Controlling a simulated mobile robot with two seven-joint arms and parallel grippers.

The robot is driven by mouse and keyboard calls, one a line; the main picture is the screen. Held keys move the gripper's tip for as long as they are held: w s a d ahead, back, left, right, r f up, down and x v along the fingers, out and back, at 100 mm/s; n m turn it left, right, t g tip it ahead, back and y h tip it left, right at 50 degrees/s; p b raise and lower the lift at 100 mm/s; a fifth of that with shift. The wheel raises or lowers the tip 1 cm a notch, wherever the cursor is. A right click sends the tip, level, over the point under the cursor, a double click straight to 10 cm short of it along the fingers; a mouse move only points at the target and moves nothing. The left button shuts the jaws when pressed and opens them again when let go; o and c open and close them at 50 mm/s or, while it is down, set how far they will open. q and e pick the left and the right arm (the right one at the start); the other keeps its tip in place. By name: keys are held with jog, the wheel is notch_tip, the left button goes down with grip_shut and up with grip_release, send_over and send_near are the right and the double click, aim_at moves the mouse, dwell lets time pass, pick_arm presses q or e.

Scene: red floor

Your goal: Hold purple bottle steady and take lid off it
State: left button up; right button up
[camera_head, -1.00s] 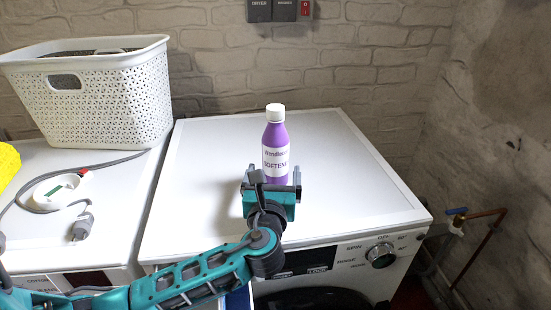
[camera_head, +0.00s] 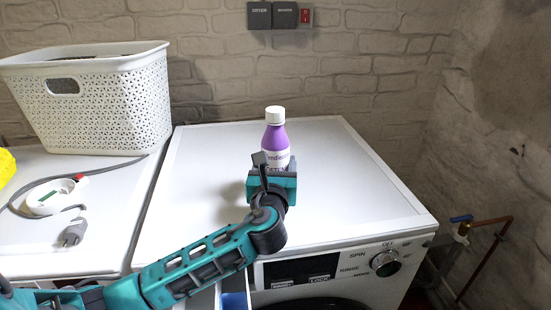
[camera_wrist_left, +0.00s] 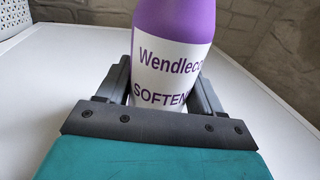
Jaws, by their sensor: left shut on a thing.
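The purple bottle (camera_head: 275,137) stands upright on the white washing machine top. It has a white label reading "Wendleco" and "SOFTEN...". Its white lid (camera_head: 275,114) is on the neck. My left gripper (camera_head: 273,170) is shut on the lower part of the bottle, a finger on each side. In the left wrist view my left gripper (camera_wrist_left: 165,90) has its dark fingers around the labelled body of the bottle (camera_wrist_left: 172,60); the lid is out of that frame. In the head view the gripper hides the bottle's base. My right gripper is not in view.
A white perforated basket (camera_head: 95,105) stands on the left machine, with a white cable device (camera_head: 55,197) and plug in front. A dial (camera_head: 384,262) is on the right machine's front. The machine top (camera_head: 350,185) right of the bottle is clear. A brick wall is behind.

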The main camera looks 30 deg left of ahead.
aim_at(275, 109)
pick_arm(q)
jog(key=c, duration=0.6)
jog(key=shift+o, duration=0.2)
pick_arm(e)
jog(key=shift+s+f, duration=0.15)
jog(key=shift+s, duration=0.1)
pick_arm(q)
jog(key=shift+r, duration=0.1)
